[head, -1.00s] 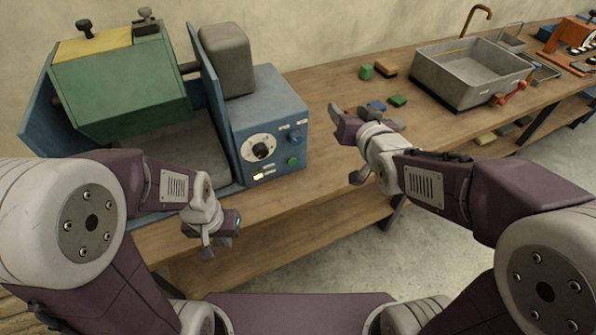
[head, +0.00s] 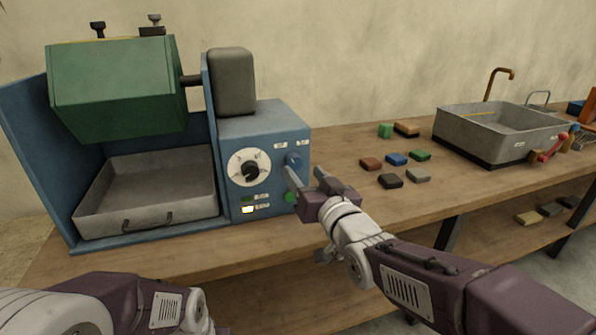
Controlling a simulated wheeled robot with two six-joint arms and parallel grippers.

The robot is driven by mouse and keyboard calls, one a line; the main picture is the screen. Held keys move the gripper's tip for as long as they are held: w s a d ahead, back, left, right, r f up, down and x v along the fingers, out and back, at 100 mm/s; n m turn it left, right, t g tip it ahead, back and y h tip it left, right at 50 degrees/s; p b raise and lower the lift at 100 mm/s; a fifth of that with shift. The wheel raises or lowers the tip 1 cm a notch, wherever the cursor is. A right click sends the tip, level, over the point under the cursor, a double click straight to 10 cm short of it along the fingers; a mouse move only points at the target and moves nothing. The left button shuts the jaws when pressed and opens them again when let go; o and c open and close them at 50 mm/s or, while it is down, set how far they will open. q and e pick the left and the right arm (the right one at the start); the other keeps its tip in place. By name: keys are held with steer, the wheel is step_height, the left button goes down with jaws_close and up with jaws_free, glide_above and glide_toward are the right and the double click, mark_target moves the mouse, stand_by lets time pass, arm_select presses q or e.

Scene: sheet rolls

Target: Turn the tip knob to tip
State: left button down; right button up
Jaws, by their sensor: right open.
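A blue machine stands on the bench at left, with a control panel (head: 232,195) on its front right. A small blue knob (head: 293,160) sits at the panel's upper right, below two small labels too small to read. A larger black dial (head: 250,170) on a white disc is left of it. My right gripper (head: 306,178) is open and empty, just in front of and below the blue knob. One finger overlaps the panel in the picture; I cannot tell whether it touches. My left forearm shows at the bottom left, but its gripper is out of view.
A green drum (head: 120,90) hangs above a grey tray (head: 150,190) in the machine. A green button (head: 290,197) and a lit indicator (head: 248,210) are low on the panel. Several coloured blocks lie on the bench (head: 340,210), left of a grey sink (head: 485,145).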

mark_target(296, 163)
steer(key=x, duration=0.4)
steer(key=shift+w+a, duration=0.1)
steer(key=shift+w, duration=0.25)
jaws_close()
